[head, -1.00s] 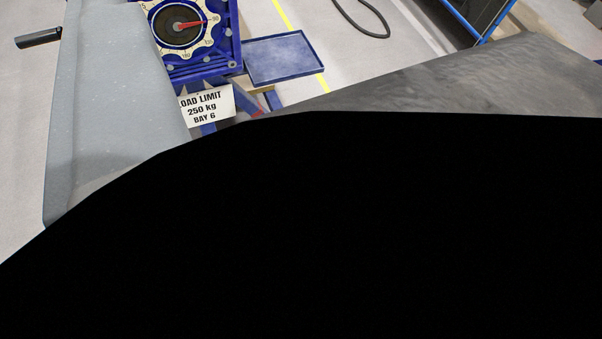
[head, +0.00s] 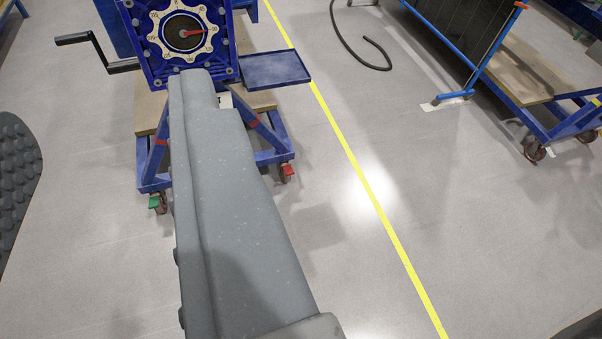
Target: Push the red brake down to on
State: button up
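A small red pedal (head: 288,171), which looks like the red brake, is at the front right caster of the blue jig stand (head: 272,140). It is small here, and I cannot tell whether it is up or down. A green pedal (head: 155,202) is at the front left caster. My grey arm link runs up the middle of the view, left of the red pedal and apart from it in the picture. It hides the middle of the stand. I cannot make out my gripper's fingers.
The jig has a dial (head: 184,32), a black crank handle (head: 85,42) on the left and a blue tray (head: 275,69) on the right. A blue cart (head: 555,115) and a black hose (head: 352,45) are beyond. Floor right of the stand, crossed by a yellow line (head: 372,195), is clear.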

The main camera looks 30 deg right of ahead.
aim_at(288, 169)
jog(key=z, duration=0.55)
jog(key=i, duration=1)
jog(key=z, duration=0.4)
jog(key=k, duration=0.8)
jog(key=u, duration=0.3)
jog(key=i, duration=1)
